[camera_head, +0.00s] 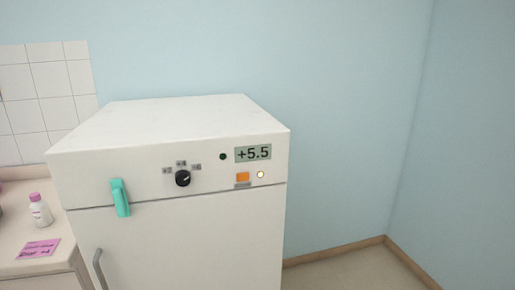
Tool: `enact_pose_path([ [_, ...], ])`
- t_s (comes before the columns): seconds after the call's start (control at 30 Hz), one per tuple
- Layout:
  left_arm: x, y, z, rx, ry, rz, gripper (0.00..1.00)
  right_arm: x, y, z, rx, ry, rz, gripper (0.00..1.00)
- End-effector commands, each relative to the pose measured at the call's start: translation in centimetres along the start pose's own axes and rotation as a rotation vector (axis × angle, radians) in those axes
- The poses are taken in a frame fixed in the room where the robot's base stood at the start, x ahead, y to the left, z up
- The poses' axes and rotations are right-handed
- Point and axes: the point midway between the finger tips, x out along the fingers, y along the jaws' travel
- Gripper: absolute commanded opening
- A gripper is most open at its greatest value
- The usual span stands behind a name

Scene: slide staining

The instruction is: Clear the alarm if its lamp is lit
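A white fridge-like cabinet (200,240) stands in the middle of the head view. To the right of the button a small round lamp (260,174) looks bright, pale yellow-white with a darker rim, and appears lit. A dark green round indicator (223,156) left of the display looks unlit. Neither of my grippers shows in this view.
A black knob (183,178) with several small labels and a teal latch (120,197) are on the cabinet front. A grey door handle (99,268) is below. On the left counter are a pink-capped bottle (40,210) and a pink note (38,249). Floor at right is clear.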

Motion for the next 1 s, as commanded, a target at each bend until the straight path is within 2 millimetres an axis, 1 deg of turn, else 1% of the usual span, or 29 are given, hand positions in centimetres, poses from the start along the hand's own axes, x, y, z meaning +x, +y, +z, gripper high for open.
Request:
enact_pose_path([
  [0.43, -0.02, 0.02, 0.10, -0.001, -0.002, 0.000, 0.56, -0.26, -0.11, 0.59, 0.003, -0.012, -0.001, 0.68],
  [1.0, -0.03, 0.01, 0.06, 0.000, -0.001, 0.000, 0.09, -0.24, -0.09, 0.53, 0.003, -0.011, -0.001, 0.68],
])
